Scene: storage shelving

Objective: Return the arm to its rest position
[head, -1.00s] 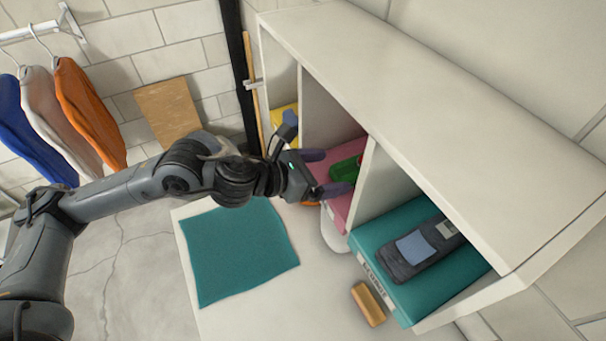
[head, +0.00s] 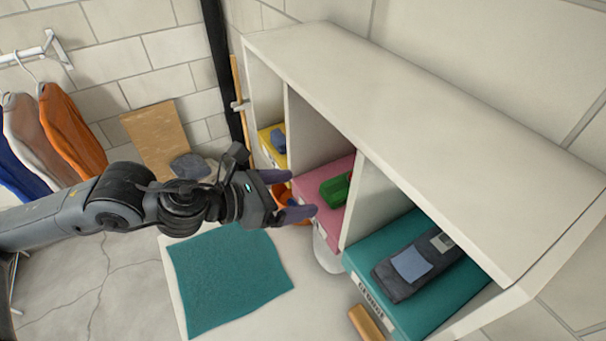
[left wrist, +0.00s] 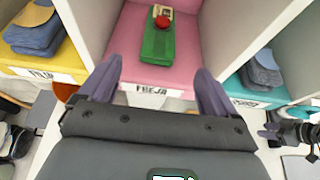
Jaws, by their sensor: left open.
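My left gripper (head: 291,195) is open and empty, in front of the middle compartment of the white shelf (head: 400,120). Its two purple fingers point at the pink bin (head: 325,215), apart from the green object inside. In the left wrist view, the fingers (left wrist: 158,85) frame the labelled front of the pink bin (left wrist: 180,60). The green object (left wrist: 158,42), with a red round part on it, lies in that bin. My left arm (head: 60,215) reaches in from the left in the head view. A gripper (left wrist: 290,135) shows at the right edge of the left wrist view, its jaw state unclear.
A teal bin (head: 400,290) with folded dark clothing (head: 415,265) fills the near compartment, and a yellow bin (head: 268,147) the far one. A teal cloth (head: 228,278) and a tan block (head: 365,322) lie on the white surface below. Clothes (head: 70,130) hang at left.

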